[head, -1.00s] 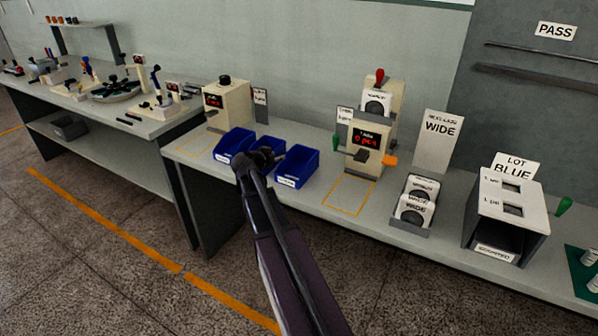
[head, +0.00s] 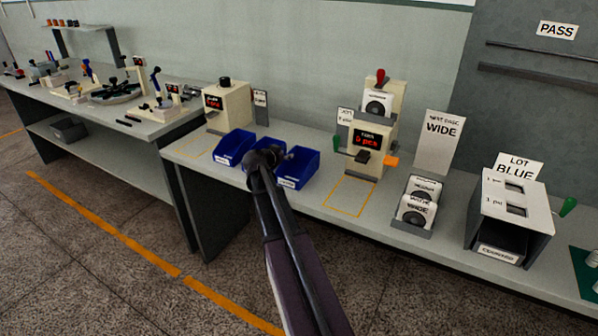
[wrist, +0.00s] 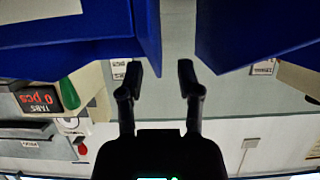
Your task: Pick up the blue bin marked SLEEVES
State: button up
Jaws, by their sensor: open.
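Three blue bins stand in a row on the bench: a left bin (head: 231,152), a middle bin (head: 267,143) and a right bin (head: 299,170). Their small white labels cannot be read, so I cannot tell which is marked SLEEVES. My gripper (head: 275,156) is over the middle and right bins and partly hides them. In the wrist view, which is upside down, my gripper (wrist: 158,72) is open and empty. One blue bin (wrist: 80,50) with a white label fills the upper left; another blue bin (wrist: 243,30) is at upper right, with a gap between.
A counter with a red display (head: 367,145) stands right of the bins, and another box with a display (head: 227,105) stands behind them to the left. A card holder (head: 411,228) and a LOT BLUE box (head: 510,205) are further right. An orange-outlined area (head: 349,196) is clear.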

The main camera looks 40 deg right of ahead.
jog(key=shift+x, duration=1)
grip_shut()
